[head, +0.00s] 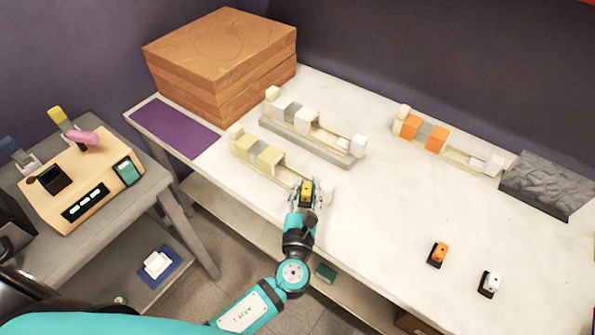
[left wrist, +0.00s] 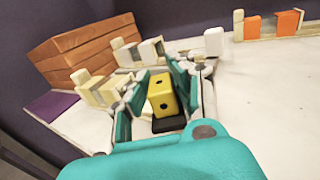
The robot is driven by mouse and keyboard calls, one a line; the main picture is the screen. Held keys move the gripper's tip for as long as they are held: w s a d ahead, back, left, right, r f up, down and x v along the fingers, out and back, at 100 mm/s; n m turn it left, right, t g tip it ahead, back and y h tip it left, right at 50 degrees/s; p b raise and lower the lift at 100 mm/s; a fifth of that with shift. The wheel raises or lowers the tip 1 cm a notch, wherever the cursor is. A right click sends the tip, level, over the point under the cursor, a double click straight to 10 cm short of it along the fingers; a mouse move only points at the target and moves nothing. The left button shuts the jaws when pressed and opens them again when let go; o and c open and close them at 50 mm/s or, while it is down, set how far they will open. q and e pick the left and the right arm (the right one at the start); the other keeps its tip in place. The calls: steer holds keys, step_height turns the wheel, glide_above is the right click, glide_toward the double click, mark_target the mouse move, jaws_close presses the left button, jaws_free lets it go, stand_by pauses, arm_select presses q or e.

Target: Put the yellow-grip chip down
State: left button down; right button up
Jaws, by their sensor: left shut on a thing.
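The yellow-grip chip (head: 308,188) has a yellow block with dark dots on a black base; it also shows in the left wrist view (left wrist: 162,95). My left gripper (head: 306,194) is shut on it, with teal fingers on both sides of the yellow block. The chip is upright near the table's front edge, by the right end of the rail with pale yellow blocks (head: 257,153). I cannot tell whether its black base touches the white table (head: 380,230). My right gripper is not in view.
An orange-grip chip (head: 440,253) and a white-grip chip (head: 490,283) stand at the front right. Rails with grey-white blocks (head: 296,115) and orange blocks (head: 423,132) lie behind. A wooden box (head: 222,65) and purple mat (head: 172,128) are at left. The middle right table is clear.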

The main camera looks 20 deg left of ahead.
arm_select(q)
steer(key=shift+s+d+r, duration=0.15)
steer(key=shift+s+d, duration=0.65)
steer(key=shift+s, duration=0.3)
steer(key=shift+s+d+r, duration=0.15)
steer(key=shift+s+d, duration=0.6)
steer(key=shift+s, duration=0.3)
steer(key=w+a, duration=0.2)
steer(key=w, duration=0.1)
steer(key=w+a+f, duration=0.1)
steer(key=w+a, duration=0.2)
steer(key=w, duration=0.1)
steer(key=w+a+p, duration=0.1)
steer(key=w+a, duration=0.2)
steer(key=w, duration=0.1)
steer(key=shift+w+a+f, duration=0.1)
steer(key=shift+w+f, duration=0.05)
steer(key=shift+w+a+f, duration=0.25)
steer(key=shift+w+a, duration=0.1)
steer(key=shift+w, duration=0.15)
steer(key=shift+w+a+f, duration=0.25)
steer(key=shift+w+a, duration=0.05)
steer(key=shift+w, duration=0.15)
steer(key=shift+f+b, duration=0.5)
steer(key=shift+f, duration=0.7)
steer(key=shift+s, duration=0.1)
